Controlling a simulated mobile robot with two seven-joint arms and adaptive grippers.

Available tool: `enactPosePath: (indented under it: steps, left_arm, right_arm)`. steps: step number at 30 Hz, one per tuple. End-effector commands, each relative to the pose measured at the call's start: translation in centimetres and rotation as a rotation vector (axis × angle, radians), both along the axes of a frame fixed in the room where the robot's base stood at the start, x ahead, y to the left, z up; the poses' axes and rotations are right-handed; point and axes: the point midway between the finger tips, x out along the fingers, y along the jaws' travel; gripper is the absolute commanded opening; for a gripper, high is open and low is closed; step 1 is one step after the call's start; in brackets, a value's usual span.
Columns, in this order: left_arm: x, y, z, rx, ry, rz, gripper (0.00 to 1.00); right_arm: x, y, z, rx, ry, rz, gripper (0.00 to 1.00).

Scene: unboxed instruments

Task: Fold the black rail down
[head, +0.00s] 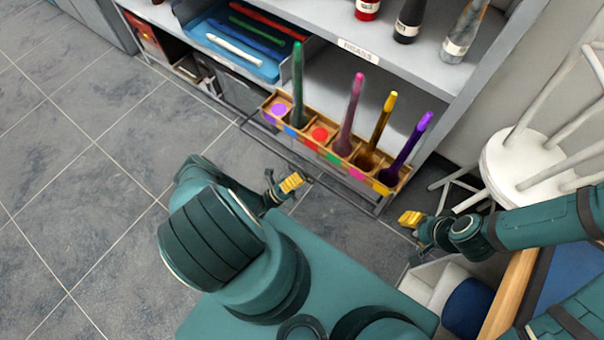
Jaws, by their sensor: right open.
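The black rail (345,195) is a thin dark bar running along the front of the shelf unit, low in front of and below the wooden tray (262,106). Its middle is partly hidden behind my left gripper. My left gripper (284,182) looks open, with a yellow pad showing, close to the rail on the near side; I cannot tell whether it touches. My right gripper (413,222) is open and empty, to the right of the rail's right end and apart from it.
The tray holds several tall coloured instruments (350,115) in compartments. Bottles (408,20) stand on the shelf above. A blue tray (262,66) with sticks is at the upper left. A white chair (525,165) stands right. The tiled floor at left is clear.

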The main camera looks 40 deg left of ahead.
Motion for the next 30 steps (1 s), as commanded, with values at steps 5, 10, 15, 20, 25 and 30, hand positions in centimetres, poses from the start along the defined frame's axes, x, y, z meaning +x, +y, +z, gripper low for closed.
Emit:
enactPosePath:
  steps: [5, 10, 15, 20, 25, 30]
  left_arm:
    - [0.1, 0.1, 0.1, 0.001, -0.001, 0.003, 0.39]
    - [-0.1, 0.3, -0.2, 0.003, -0.001, 0.005, 0.39]
    - [-1.7, 1.2, -1.6, 0.004, 0.0, 0.006, 0.39]
    - [-3.7, 2.2, -3.3, 0.003, 0.002, 0.003, 0.39]
    - [-4.6, 2.7, -4.1, 0.0, 0.003, 0.0, 0.39]
    - [-5.1, 3.1, -4.4, 0.003, 0.0, 0.001, 0.39]
  right_arm:
    - [0.0, 0.0, 0.0, 0.0, 0.0, 0.0, 0.47]
    - [0.0, 0.0, 0.0, 0.0, 0.0, 0.0, 0.47]
    - [0.0, 0.0, 0.0, 0.0, 0.0, 0.0, 0.47]
    - [0.0, 0.0, 0.0, 0.0, 0.0, 0.0, 0.47]
    - [0.0, 0.0, 0.0, 0.0, 0.0, 0.0, 0.47]
    - [0.0, 0.0, 0.0, 0.0, 0.0, 0.0, 0.47]
